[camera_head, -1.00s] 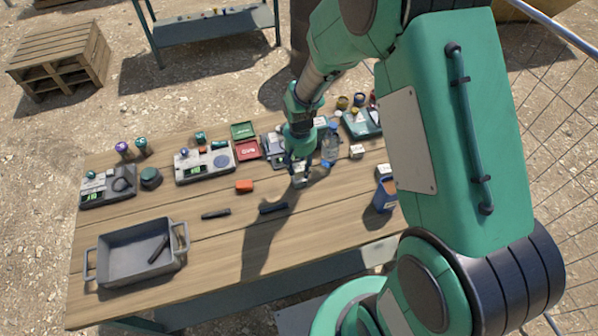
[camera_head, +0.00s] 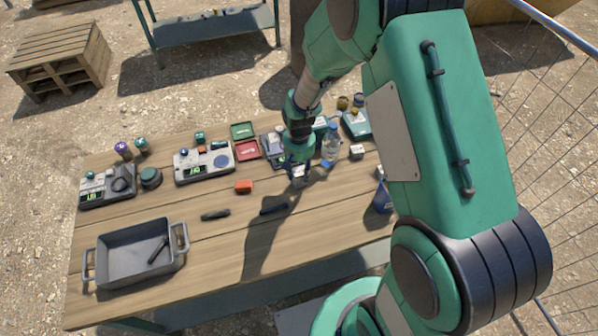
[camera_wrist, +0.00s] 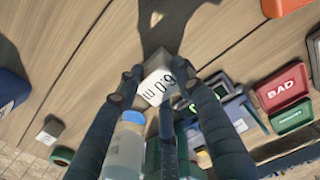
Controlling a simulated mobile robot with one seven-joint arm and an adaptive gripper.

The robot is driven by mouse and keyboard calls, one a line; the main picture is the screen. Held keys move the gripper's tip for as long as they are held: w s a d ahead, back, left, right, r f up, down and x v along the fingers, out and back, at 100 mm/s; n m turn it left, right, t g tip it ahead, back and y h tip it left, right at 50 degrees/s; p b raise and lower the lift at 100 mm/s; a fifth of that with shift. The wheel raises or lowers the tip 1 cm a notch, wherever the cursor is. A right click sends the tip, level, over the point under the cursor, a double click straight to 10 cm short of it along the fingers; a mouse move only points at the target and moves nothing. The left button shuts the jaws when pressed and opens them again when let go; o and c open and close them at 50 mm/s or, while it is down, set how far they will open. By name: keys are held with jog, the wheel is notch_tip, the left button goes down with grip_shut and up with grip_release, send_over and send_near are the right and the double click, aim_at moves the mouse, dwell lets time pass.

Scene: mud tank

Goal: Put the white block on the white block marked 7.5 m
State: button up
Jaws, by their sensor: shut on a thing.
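My gripper (camera_wrist: 155,84) points down over the table and is shut on a white block (camera_wrist: 158,82). The block's label reads 6.0 m in the wrist view. In the head view my gripper (camera_head: 298,176) and the held block are low over the table's middle; I cannot tell whether the block touches the tabletop. Another whitish block (camera_head: 357,152) stands to the right, beyond the bottle, and also shows at the left of the wrist view (camera_wrist: 50,131). Its marking is too small to read. No 7.5 m label is legible.
A clear bottle (camera_head: 331,146) stands close to the right of my gripper. A blue cup (camera_head: 382,197) is at the right. Red (camera_head: 247,150) and green (camera_head: 243,131) trays, an orange block (camera_head: 243,187) and a grey pan (camera_head: 132,256) lie to the left. The front wood is mostly clear.

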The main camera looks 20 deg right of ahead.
aim_at(299, 171)
jog(key=shift+f, duration=0.15)
jog(key=o, duration=1.1)
jog(key=shift+r, duration=0.2)
notch_tip(299, 171, up, 12)
jog(key=p, duration=0.1)
